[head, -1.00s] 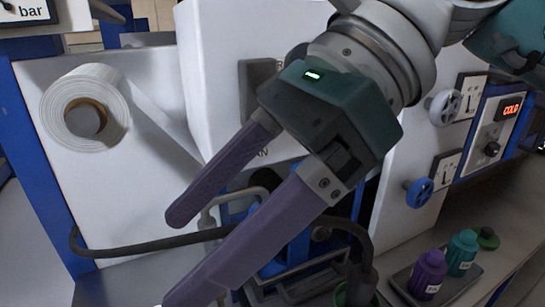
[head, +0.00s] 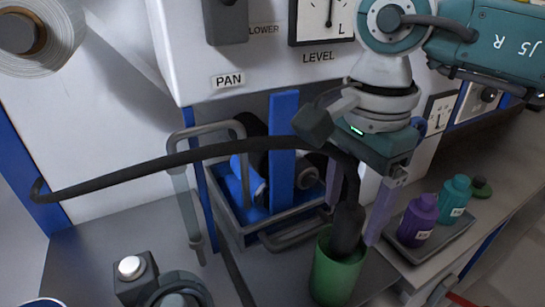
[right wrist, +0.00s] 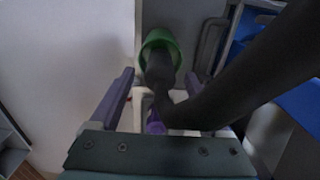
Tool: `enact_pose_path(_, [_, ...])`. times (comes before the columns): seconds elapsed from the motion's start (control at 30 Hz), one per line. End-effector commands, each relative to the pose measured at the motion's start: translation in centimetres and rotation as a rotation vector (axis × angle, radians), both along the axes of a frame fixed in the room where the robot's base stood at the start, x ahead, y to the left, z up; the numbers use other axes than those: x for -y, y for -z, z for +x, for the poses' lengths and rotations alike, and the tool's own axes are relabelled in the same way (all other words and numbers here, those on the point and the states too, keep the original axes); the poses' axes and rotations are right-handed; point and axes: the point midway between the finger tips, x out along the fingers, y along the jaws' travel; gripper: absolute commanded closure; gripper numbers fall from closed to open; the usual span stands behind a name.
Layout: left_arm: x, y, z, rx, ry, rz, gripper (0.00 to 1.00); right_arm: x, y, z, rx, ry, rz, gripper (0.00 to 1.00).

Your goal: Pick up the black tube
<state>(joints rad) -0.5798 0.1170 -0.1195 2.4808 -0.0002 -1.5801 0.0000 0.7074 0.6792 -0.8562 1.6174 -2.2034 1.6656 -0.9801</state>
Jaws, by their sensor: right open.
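The black tube (head: 200,153) runs in the head view from the left, across the front of the machine, and bends down at the right. Its thick dark end piece (head: 346,230) stands in a green cup (head: 334,272). My right gripper (head: 352,218) is open and points down above the cup, with its purple fingers on either side of the tube's end. In the right wrist view the end piece (right wrist: 158,72) lies between the fingers, and the tube (right wrist: 245,85) crosses in front of the right finger. I cannot tell whether a finger touches it. My left gripper is out of view.
A small tray (head: 455,238) with a purple bottle (head: 418,220) and a teal bottle (head: 454,198) stands right of the gripper. A blue-lined pan frame (head: 225,205) is behind the tube. A box with a white button (head: 131,268) stands at the front left.

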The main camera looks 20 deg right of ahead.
Motion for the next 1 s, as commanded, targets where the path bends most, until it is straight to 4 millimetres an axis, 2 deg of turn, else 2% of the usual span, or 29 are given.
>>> enact_pose_path(0.13, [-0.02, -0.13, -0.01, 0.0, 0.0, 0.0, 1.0, -0.07, 1.47, -0.04, 0.0, 0.0, 0.001, 0.2])
enact_pose_path(0.37, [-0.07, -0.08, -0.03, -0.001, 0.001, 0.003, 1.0, -0.08, 1.61, 0.0, 0.001, -0.002, 0.001, 0.2])
enact_pose_path(1.0, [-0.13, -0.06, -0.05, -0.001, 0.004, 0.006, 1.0, -0.09, 1.56, 0.0, 0.001, -0.001, 0.002, 0.92])
